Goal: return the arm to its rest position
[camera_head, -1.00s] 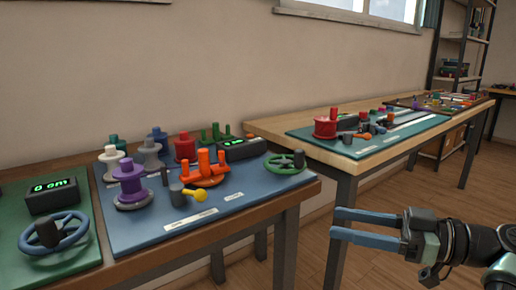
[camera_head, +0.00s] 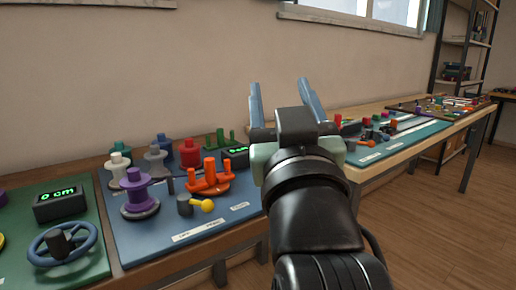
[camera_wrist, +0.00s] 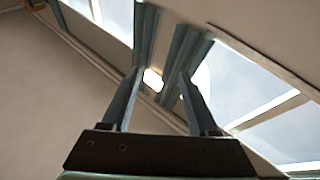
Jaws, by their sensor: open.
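My gripper (camera_head: 283,98) is raised in the middle of the head view, its two blue fingers spread apart and pointing up, with nothing between them. My forearm rises from the bottom edge and hides part of both tables. In the wrist view my open gripper (camera_wrist: 158,92) points up toward the window (camera_wrist: 265,90) and the ceiling area, empty. It is apart from everything on the tables.
The near table carries a blue board (camera_head: 150,242) with coloured spools, an orange pronged piece (camera_head: 209,178) and a yellow-knobbed crank (camera_head: 203,205). A green board (camera_head: 85,262) has a blue handwheel (camera_head: 62,243) and a display (camera_head: 60,204). Open floor (camera_head: 440,240) lies at right.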

